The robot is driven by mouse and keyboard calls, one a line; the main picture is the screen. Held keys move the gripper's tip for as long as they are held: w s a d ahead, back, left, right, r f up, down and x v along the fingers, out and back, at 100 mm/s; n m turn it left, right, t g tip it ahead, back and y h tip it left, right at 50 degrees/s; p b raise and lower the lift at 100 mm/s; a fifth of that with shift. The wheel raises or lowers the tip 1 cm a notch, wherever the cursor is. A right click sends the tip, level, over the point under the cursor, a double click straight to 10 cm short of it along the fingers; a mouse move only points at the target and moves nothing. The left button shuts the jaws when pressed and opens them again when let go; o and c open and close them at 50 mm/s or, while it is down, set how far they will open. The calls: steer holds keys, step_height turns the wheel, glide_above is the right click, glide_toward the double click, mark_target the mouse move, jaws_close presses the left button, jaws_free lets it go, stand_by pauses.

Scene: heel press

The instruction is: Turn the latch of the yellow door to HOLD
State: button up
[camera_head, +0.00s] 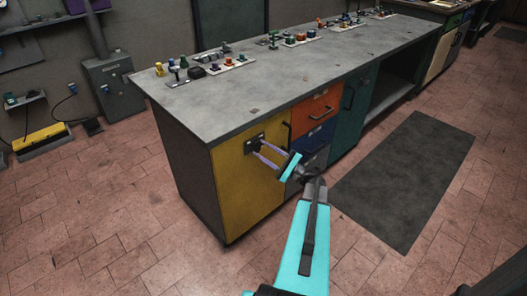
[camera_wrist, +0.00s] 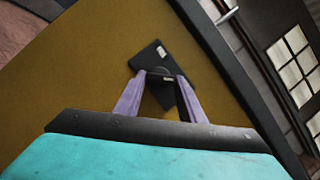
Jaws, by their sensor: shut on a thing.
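The yellow door (camera_head: 240,192) closes the near left end of the workbench front and looks shut. It fills much of the wrist view (camera_wrist: 85,65). Its latch (camera_wrist: 149,56) is a dark plate with small pale labels, too small to read, and a dark turning part. In the head view the latch (camera_head: 249,145) sits near the door's top. My gripper (camera_wrist: 163,76), with purple fingers, is shut on the latch's turning part. It also shows in the head view (camera_head: 258,146). The fingers hide part of the latch, and I cannot tell which setting it is at.
An orange drawer (camera_head: 316,106) and a blue drawer (camera_head: 312,140) lie right of the door, then a teal door (camera_head: 350,112). Small parts stand along the bench top (camera_head: 290,75). A dark mat (camera_head: 408,175) lies on the floor.

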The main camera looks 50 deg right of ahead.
stand_by(0.3)
steer(key=o, duration=1)
steer(key=shift+o, duration=0.2)
steer(key=v, duration=1.4)
steer(key=shift+w, duration=0.1)
